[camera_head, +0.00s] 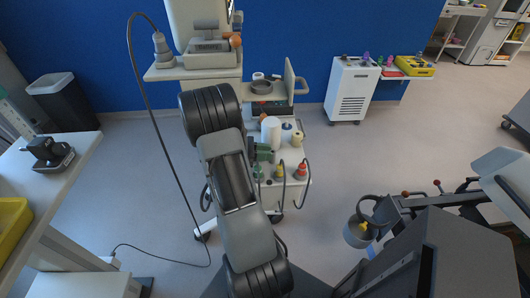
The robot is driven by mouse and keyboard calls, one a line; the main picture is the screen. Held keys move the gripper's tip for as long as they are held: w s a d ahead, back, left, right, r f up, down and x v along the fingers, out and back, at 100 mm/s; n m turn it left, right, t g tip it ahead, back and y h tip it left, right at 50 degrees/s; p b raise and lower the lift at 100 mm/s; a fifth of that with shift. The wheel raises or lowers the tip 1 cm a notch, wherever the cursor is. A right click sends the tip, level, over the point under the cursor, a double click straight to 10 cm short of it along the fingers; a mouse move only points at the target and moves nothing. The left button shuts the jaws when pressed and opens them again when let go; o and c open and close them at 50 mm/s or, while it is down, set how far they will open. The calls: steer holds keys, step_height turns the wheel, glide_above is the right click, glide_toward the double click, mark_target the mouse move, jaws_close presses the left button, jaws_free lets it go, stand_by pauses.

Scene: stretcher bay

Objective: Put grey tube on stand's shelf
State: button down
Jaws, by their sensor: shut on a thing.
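A white wheeled stand (292,183) is in the middle of the camera_head view, partly behind my arm. Its light shelf carries a white cylinder (271,133), a cream roll (297,138) and a dark round piece (287,127). Green, yellow (279,176) and red cones stand at its near side. A dark green fitting (263,153) shows beside my arm. My arm's thick links cover the left part of the stand. My gripper is hidden behind them, and so is whatever it holds. I cannot make out a grey tube anywhere.
A monitor cart (207,57) with a hanging cable stands behind on the left. A white cabinet (352,88) and side shelf with a yellow case (414,66) stand at the back right. Stretcher parts (455,250) fill the lower right. Floor is free between the stand and stretcher.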

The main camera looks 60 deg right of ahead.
steer(key=shift+f, duration=0.15)
steer(key=c, duration=1)
jaws_free()
